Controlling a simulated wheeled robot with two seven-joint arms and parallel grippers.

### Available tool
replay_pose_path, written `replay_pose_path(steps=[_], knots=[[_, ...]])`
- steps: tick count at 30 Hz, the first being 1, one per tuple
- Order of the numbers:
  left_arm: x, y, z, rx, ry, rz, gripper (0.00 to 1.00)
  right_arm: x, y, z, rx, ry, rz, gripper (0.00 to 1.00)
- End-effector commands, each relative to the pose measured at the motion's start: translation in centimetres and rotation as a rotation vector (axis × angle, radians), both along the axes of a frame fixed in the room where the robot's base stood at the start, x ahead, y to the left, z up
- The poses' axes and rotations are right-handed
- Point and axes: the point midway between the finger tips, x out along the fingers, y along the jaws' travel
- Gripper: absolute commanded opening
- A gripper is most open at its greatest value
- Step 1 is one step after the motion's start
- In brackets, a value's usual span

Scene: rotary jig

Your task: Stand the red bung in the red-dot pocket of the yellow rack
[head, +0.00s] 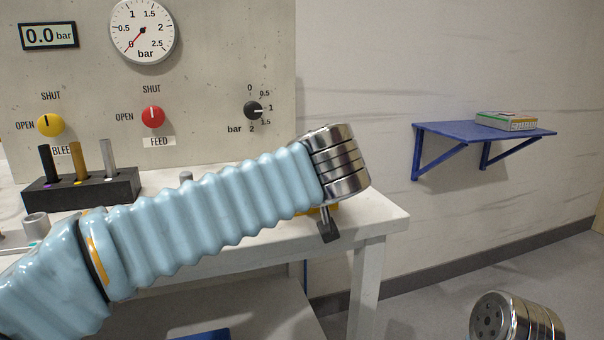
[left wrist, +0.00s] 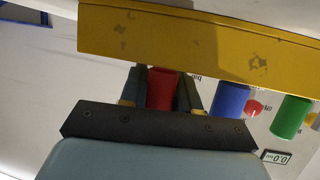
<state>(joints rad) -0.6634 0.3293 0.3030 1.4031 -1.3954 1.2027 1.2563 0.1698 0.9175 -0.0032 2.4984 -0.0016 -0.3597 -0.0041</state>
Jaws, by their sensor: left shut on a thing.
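The yellow rack (left wrist: 200,42) spans the top of the left wrist view, which is turned upside down. My left gripper (left wrist: 162,84) is shut on the red bung (left wrist: 162,92), with one dark finger on each side. The bung's end meets the rack's edge in the picture; whether it is seated in a pocket cannot be told. A blue bung (left wrist: 231,101) and a green bung (left wrist: 291,117) are at the rack beside it. The red dot is not visible. In the head view my left arm hides the bung and most of the rack. My right gripper is out of view.
A dark block (head: 82,190) with three upright pins stands on the white bench (head: 384,218) at left. Behind is a panel (head: 215,70) with a gauge and knobs. A blue wall shelf (head: 460,131) holds a small box (head: 506,121). My right wrist shows at lower right.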

Motion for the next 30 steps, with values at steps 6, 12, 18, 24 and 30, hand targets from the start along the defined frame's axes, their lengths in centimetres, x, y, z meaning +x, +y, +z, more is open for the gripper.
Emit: replay_pose_path(steps=[6,12,18,24,30], knots=[[0.0,-0.1,-1.6,0.008,0.03,0.007,0.48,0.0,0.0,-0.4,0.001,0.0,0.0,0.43],[0.1,0.0,-1.8,0.009,0.032,0.01,0.57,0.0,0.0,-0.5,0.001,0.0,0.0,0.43],[0.2,0.1,-1.7,0.009,0.032,0.012,0.57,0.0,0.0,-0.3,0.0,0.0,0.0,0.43],[-0.1,0.1,0.0,0.007,0.031,0.013,0.57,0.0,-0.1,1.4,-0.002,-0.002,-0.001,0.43],[-5.1,-0.9,1.9,0.005,0.022,0.005,0.57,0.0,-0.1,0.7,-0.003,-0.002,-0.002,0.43]])
